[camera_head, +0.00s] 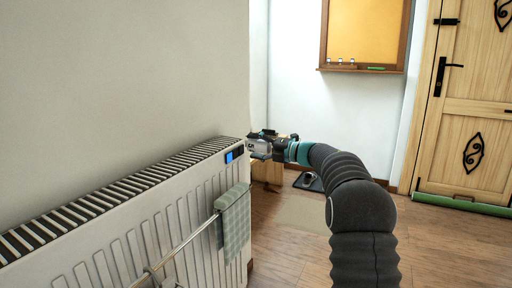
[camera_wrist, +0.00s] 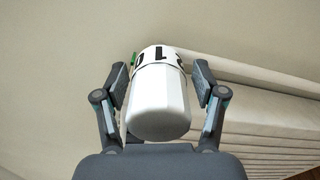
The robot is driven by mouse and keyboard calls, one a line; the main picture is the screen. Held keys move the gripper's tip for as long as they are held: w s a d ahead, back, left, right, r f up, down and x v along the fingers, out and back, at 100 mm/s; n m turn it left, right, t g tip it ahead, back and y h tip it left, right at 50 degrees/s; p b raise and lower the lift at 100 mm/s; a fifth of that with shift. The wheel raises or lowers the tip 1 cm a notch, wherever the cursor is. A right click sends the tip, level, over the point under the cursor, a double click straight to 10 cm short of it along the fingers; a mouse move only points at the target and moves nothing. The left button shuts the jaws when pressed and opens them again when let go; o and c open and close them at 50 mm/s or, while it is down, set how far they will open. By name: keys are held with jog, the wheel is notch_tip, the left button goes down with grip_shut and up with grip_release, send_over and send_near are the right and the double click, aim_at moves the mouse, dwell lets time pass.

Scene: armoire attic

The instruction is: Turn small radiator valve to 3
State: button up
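The radiator valve is a white knob (camera_wrist: 158,100) with black numerals around its far end, in the middle of the wrist view. A 1 faces the camera, with what looks like a 0 to its left. A small green mark shows at the knob's upper left. My gripper (camera_wrist: 160,85) has one finger on each side of the knob. A narrow gap shows on the right and the left finger is very close, so the fingers look open around it. In the head view my gripper (camera_head: 262,147) is at the radiator's far end and hides the knob.
The white radiator (camera_head: 130,225) runs along the left wall, with a blue display (camera_head: 235,154) near its far top corner. A towel (camera_head: 234,220) hangs on a rail (camera_head: 185,247) at its front. A wooden door (camera_head: 468,110) stands far right.

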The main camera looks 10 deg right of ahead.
jog(key=shift+d, duration=0.1)
jog(key=v, duration=1.2)
